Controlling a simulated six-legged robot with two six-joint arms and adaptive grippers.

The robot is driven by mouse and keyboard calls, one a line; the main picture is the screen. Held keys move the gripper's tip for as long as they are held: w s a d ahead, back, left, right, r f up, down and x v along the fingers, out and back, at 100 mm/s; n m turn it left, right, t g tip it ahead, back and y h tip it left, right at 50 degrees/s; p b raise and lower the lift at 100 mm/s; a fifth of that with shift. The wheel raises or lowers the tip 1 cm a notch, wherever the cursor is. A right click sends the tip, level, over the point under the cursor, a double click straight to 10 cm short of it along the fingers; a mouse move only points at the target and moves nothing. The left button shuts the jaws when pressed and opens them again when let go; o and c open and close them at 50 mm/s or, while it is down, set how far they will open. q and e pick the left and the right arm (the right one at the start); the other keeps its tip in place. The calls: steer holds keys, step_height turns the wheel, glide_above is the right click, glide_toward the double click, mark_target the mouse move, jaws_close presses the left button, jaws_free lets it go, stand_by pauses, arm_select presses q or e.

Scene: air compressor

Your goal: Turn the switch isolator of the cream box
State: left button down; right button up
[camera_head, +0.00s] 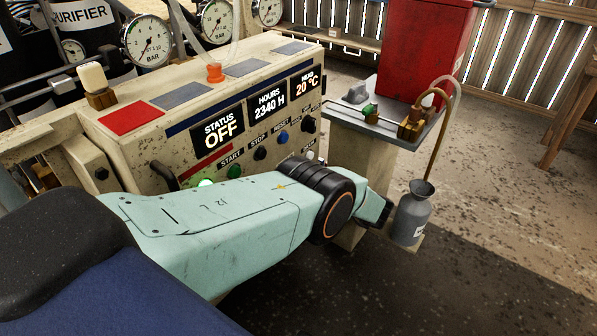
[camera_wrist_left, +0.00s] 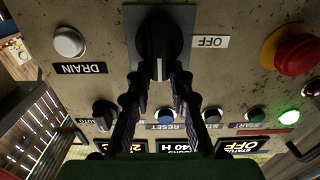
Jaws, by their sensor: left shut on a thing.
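The cream box (camera_head: 150,150) stands left of centre in the head view. Its switch isolator (camera_wrist_left: 158,28), a large black rotary knob, shows at the top middle of the left wrist view, which is upside down. A white mark on the knob faces the bottom of that picture. An OFF label (camera_wrist_left: 210,42) sits beside it. My left gripper (camera_wrist_left: 158,76) has its two dark fingers closed on either side of the knob's grip. In the head view my arm hides the switch and the fingers. My right gripper is in neither view.
A red emergency button (camera_wrist_left: 290,50) and a white DRAIN button (camera_wrist_left: 70,42) flank the knob. Smaller knobs and a lit green button (camera_wrist_left: 289,117) line the panel. A grey side table (camera_head: 350,122) and a grey canister (camera_head: 411,215) stand to the right.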

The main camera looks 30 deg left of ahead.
arm_select(q)
steer(key=shift+s+a+f+n, duration=0.1)
steer(key=shift+s+f+n, duration=0.35)
steer(key=shift+n, duration=2.5)
steer(key=shift+s+d+f+n, duration=0.1)
steer(key=shift+s+f+n, duration=0.4)
steer(key=shift+n, duration=2.4)
steer(key=shift+s+a+f+n, duration=0.1)
steer(key=shift+s+f+n, duration=0.35)
steer(key=shift+n, duration=2.5)
steer(key=c, duration=1.2)
jaws_free()
